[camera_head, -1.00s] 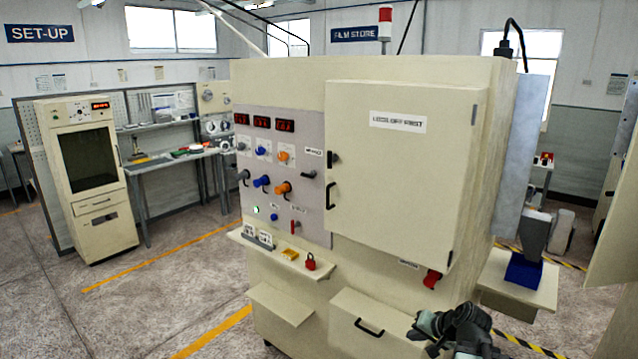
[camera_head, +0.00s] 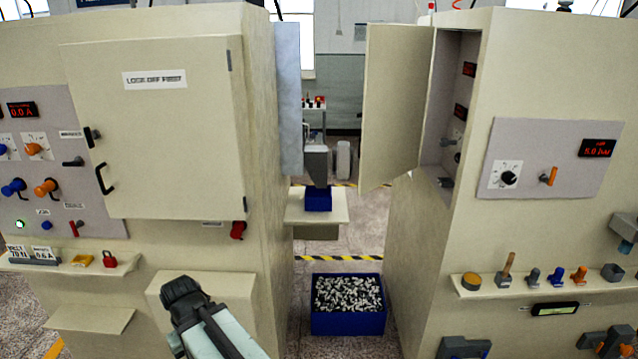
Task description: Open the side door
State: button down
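A large cream door (camera_head: 160,130) labelled "LOCK OFF FIRST" is shut on the front of the left machine. It has a black handle (camera_head: 104,179) and a black latch (camera_head: 92,137) at its left edge, and hinges at its right. A second cream door (camera_head: 392,105) stands swung open at the left edge of the right machine, beside a recess with controls (camera_head: 453,125). The task's words do not settle which is the side door. My arm rises from the bottom edge, ending in a dark part before the left machine; I see no gripper fingers.
A red switch (camera_head: 238,230) and red padlock (camera_head: 109,259) are on the left machine. A blue bin of small metal parts (camera_head: 347,322) stands on the floor between the machines. A ledge with a blue-based block (camera_head: 318,197) projects there. The right machine's shelf (camera_head: 545,285) holds several knobs.

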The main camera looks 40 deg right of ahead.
aim_at(397, 57)
jog(key=u, duration=1.3)
jog(key=k, duration=1.35)
jog(key=z, duration=1.4)
jog(key=i, duration=0.8)
jog(key=z, duration=0.05)
